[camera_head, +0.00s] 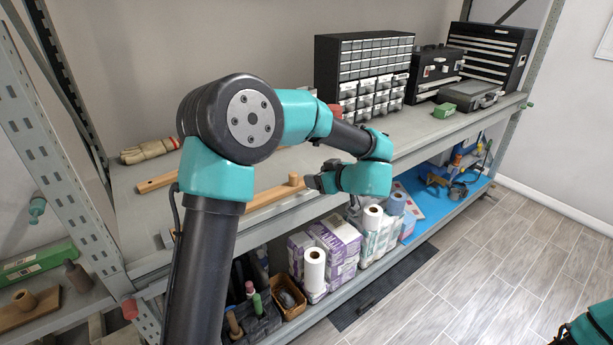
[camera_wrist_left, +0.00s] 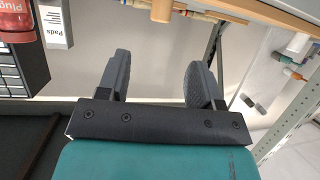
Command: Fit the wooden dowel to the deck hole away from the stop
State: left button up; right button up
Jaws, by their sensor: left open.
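A long wooden board (camera_head: 262,199), perhaps the deck, lies along the front of the upper shelf, partly behind my left arm. A short wooden cylinder (camera_head: 295,179) stands upright near its right end; I cannot tell whether it is the dowel or the stop. It also shows at the top of the left wrist view (camera_wrist_left: 162,10). No deck hole is discernible. My left gripper (camera_head: 314,181) is open and empty, just right of the cylinder. Its spread fingers also show in the left wrist view (camera_wrist_left: 160,82). Part of my right arm (camera_head: 594,326) shows at the lower right; its jaws are unclear.
A wooden strip (camera_head: 153,183) and a work glove (camera_head: 148,151) lie farther back. A drawer cabinet (camera_head: 365,55) and toolboxes (camera_head: 490,55) stand at the right. A rack upright (camera_head: 60,140) stands at the left.

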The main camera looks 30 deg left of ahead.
pick_arm(q)
jog(key=v, duration=0.3)
jog(key=shift+s+d+r, duration=0.1)
jog(key=shift+d, duration=0.25)
dwell(0.6)
notch_tip(320, 180, down, 27)
jog(key=s+a+m+t+h, duration=0.2)
jog(key=m+t+h, duration=0.4)
jog(key=m+h, duration=0.3)
jog(key=s+d+f+m+g+h, duration=0.1)
jog(key=s+d+f+g+h, duration=0.2)
jog(key=s+f, duration=0.4)
jog(key=s+d+f+m+g+h, duration=0.2)
jog(key=s+f+g+h, duration=0.2)
jog(key=s, duration=1.2)
notch_tip(320, 180, down, 4)
jog(key=shift+d+m+g+h, duration=0.3)
jog(key=shift+d+g+h, duration=0.1)
jog(key=shift+g, duration=0.8)
